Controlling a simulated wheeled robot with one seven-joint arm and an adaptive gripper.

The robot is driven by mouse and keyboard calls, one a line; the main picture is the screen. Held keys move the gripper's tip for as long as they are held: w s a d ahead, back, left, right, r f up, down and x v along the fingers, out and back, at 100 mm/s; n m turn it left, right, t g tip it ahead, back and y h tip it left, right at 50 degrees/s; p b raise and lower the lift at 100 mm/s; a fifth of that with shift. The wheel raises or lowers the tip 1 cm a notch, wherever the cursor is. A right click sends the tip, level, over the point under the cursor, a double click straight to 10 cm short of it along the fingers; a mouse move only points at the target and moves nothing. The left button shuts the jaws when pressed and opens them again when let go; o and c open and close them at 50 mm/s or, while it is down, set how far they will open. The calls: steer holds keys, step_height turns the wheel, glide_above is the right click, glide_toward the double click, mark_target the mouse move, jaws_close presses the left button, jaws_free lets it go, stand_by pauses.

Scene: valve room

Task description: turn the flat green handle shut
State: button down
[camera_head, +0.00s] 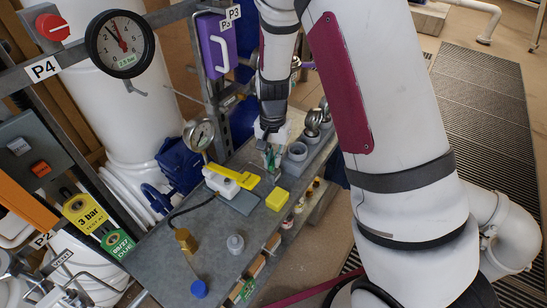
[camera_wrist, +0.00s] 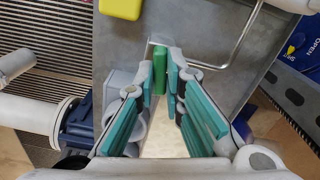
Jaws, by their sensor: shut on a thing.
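The flat green handle (camera_wrist: 159,66) is upright between my fingertips in the wrist view. Only its narrow end shows, and the fingers hide much of the rest. My gripper (camera_wrist: 161,78) is shut on it, one teal pad on each side. In the head view, my gripper (camera_head: 268,143) reaches down to the far part of the grey bench, and a small bit of green (camera_head: 271,160) shows below it. The handle's angle on its valve cannot be told.
A yellow lever (camera_head: 232,176) on a white valve and a yellow block (camera_head: 277,200) stand near my gripper on the bench (camera_head: 208,232). A bent metal rod (camera_wrist: 236,48) lies close in the wrist view. A gauge (camera_head: 199,134) stands left.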

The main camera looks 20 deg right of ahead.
mark_target(273, 160)
steer(key=shift+w+m, duration=0.1)
steer(key=shift+m, duration=1.2)
steer(key=c, duration=1.7)
jaws_free()
step_height(273, 160, up, 12)
